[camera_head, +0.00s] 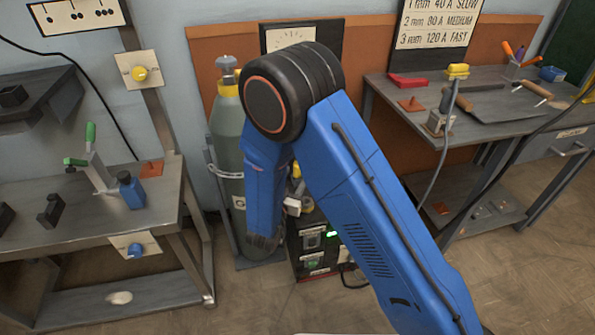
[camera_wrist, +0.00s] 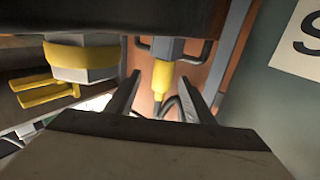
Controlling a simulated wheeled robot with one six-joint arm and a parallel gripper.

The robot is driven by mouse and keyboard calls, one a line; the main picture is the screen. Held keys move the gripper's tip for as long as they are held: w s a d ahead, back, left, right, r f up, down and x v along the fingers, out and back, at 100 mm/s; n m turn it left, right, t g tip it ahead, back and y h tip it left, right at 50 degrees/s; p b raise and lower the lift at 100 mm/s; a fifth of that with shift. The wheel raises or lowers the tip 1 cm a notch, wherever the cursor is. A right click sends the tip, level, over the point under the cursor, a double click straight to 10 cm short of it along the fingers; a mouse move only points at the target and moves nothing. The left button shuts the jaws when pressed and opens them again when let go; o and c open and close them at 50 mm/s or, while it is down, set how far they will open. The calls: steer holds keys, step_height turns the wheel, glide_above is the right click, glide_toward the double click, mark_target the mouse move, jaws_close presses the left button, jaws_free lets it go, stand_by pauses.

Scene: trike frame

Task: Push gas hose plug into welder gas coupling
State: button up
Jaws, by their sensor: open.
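In the wrist view my gripper (camera_wrist: 158,98) is open, its two dark fingers spread apart. A yellow plug-like piece (camera_wrist: 163,78) shows between the fingertips, with a gap on both sides. A grey section rises from its top, and a dark hose or cable runs near its lower end. I cannot tell whether it is seated in anything. Left of it is a grey fitting with a yellow collar (camera_wrist: 82,56); I cannot tell whether this is the coupling. In the head view the dark welder (camera_head: 312,255) stands low behind my blue arm, which hides my gripper.
A grey-green gas cylinder (camera_head: 227,150) stands left of the welder; a similar surface (camera_wrist: 285,105) fills the wrist view's right. Dark handle-like brackets (camera_wrist: 197,50) flank the plug's top. Workbenches stand left (camera_head: 75,215) and right (camera_head: 490,125). Open floor (camera_head: 530,245) lies at the right.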

mark_target(296, 171)
steer(key=x, duration=0.4)
steer(key=shift+w+a, duration=0.15)
steer(key=shift+a, duration=0.05)
steer(key=c, duration=1.2)
steer(key=shift+o, duration=0.2)
steer(key=shift+r, duration=0.1)
